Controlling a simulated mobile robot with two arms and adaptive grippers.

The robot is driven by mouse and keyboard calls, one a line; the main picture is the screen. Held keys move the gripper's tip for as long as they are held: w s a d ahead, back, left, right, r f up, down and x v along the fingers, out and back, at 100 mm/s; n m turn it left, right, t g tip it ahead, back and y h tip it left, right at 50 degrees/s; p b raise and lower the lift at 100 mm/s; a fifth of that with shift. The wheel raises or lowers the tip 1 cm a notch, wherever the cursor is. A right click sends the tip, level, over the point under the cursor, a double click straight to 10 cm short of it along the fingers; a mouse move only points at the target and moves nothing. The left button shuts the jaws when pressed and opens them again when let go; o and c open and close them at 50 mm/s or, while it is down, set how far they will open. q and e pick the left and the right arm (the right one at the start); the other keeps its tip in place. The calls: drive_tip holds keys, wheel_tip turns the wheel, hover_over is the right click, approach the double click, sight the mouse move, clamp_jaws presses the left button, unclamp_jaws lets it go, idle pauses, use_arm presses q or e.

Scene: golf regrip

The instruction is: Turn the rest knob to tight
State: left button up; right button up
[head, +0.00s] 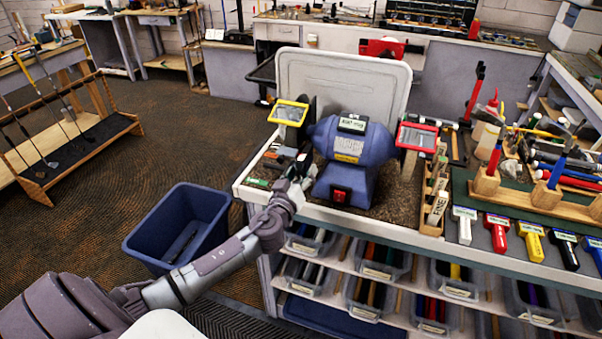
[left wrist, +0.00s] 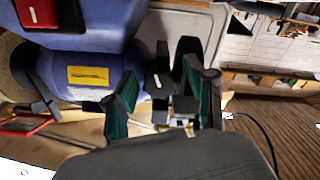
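The blue bench grinder (head: 350,155) stands on the bench, with a red switch (head: 340,195) on its front. My left gripper (head: 298,172) is at the grinder's left side, below the yellow-framed shield (head: 289,112). In the left wrist view, a small black knob (left wrist: 157,81) with a white mark line shows between the parted, green-padded fingers of my left gripper (left wrist: 160,95). The fingers stand apart, and I cannot tell whether they touch the knob. In the head view the gripper and grinder hide the knob. My right gripper is not in view.
A red-framed shield (head: 416,137) is on the grinder's right. A wooden rack with bottles (head: 438,205) and several coloured brushes stand farther right. Clear bins sit under the benchtop.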

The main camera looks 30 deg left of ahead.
use_arm(q)
clamp_jaws()
drive_tip(key=shift+f+m+b, duration=0.15)
drive_tip(key=shift+m+b, duration=0.3)
drive_tip(key=shift+m, duration=0.25)
drive_tip(key=shift+m+b, duration=0.3)
drive_tip(key=shift+m, duration=1.2)
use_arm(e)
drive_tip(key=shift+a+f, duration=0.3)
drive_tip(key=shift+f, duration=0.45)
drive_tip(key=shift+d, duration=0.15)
use_arm(q)
unclamp_jaws()
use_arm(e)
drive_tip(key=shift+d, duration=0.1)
use_arm(q)
drive_tip(key=v, duration=1.2)
